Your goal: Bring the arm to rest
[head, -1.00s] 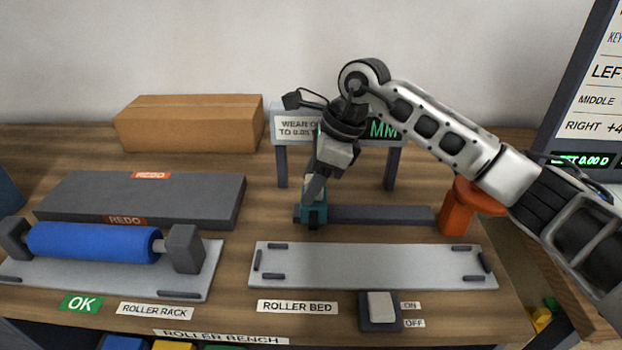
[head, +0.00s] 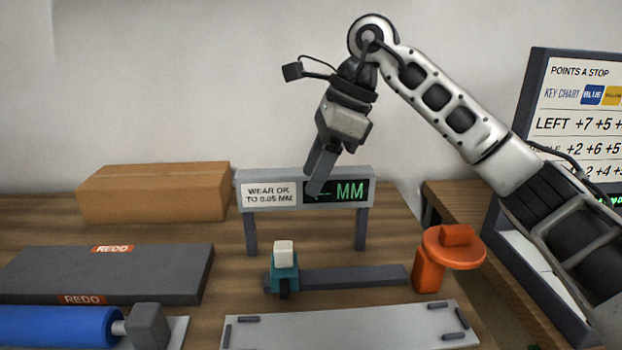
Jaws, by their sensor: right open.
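My right arm comes in from the right, and its right gripper (head: 318,182) hangs in the air, fingers pointing down. It is open, with nothing seen between its fingers. It shows in front of the wear display (head: 305,172), above the teal carriage (head: 284,278) with its white top block. The gripper and the carriage are clearly apart. The carriage sits at the left end of a dark rail (head: 350,277). My left gripper is not in view.
A blue roller (head: 60,327) rests at the lower left, before the grey REDO slab (head: 110,273). A cardboard box (head: 150,192) stands behind. The grey roller bed (head: 345,330) is empty. An orange knob-topped post (head: 445,262) stands right of the rail, and a points board (head: 575,120) further right.

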